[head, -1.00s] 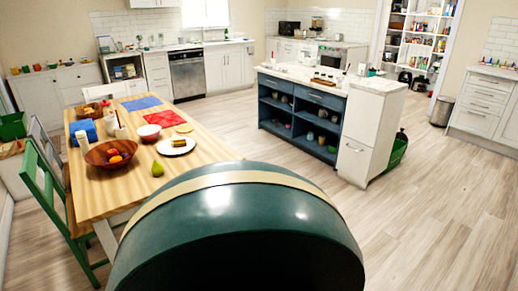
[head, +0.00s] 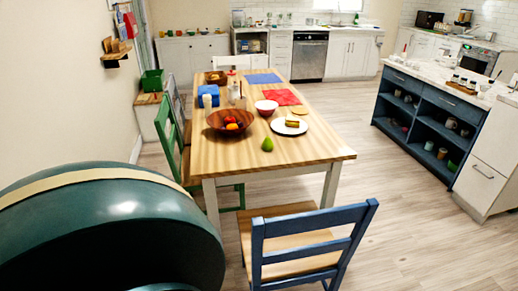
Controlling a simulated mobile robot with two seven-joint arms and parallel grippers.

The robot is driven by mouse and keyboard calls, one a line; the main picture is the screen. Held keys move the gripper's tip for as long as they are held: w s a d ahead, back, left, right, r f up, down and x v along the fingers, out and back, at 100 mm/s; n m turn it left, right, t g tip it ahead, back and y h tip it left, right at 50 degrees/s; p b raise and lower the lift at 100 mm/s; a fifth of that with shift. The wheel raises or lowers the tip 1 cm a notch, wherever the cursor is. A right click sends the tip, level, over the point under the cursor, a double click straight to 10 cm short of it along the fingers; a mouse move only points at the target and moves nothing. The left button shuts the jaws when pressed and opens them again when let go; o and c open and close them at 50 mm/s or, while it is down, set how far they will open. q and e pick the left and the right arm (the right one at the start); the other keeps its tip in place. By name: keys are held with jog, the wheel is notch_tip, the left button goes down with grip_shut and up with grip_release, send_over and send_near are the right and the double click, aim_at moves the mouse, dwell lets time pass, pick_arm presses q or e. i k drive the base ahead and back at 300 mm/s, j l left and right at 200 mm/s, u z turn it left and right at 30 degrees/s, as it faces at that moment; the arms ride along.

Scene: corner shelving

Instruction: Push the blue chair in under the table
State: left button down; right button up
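The blue chair (head: 312,243) stands at the near end of the wooden table (head: 312,150), with a wooden seat and a slatted blue back turned toward me. Its seat (head: 284,233) lies close to the table's near edge, mostly outside it. The chair is upright and slightly angled. The table has white legs, and its near right leg (head: 330,186) shows beyond the chair. The chair's lower legs are partly cut off by the frame's bottom edge. Neither of my grippers is in the head view.
A green chair (head: 170,140) stands on the table's left side. The table holds a fruit bowl (head: 229,121), a plate (head: 290,126) and a pear (head: 267,144). A blue island (head: 428,120) stands at right. Open floor (head: 400,215) lies between the blue chair and island.

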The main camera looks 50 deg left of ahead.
aim_at(286, 241)
jog(key=u, duration=1.3)
jog(key=l+u, duration=0.15)
jog(key=u, duration=0.2)
jog(key=l+u, duration=0.2)
jog(key=u, duration=0.15)
jog(key=l+u, duration=0.55)
jog(key=l, duration=0.25)
jog(key=k+l+u, duration=0.2)
jog(key=l, duration=0.85)
jog(key=k+l+u, duration=0.1)
jog(key=l, duration=0.45)
jog(key=i+l, duration=0.25)
jog(key=l, duration=0.15)
jog(key=i+l, duration=0.45)
jog(key=l, duration=0.3)
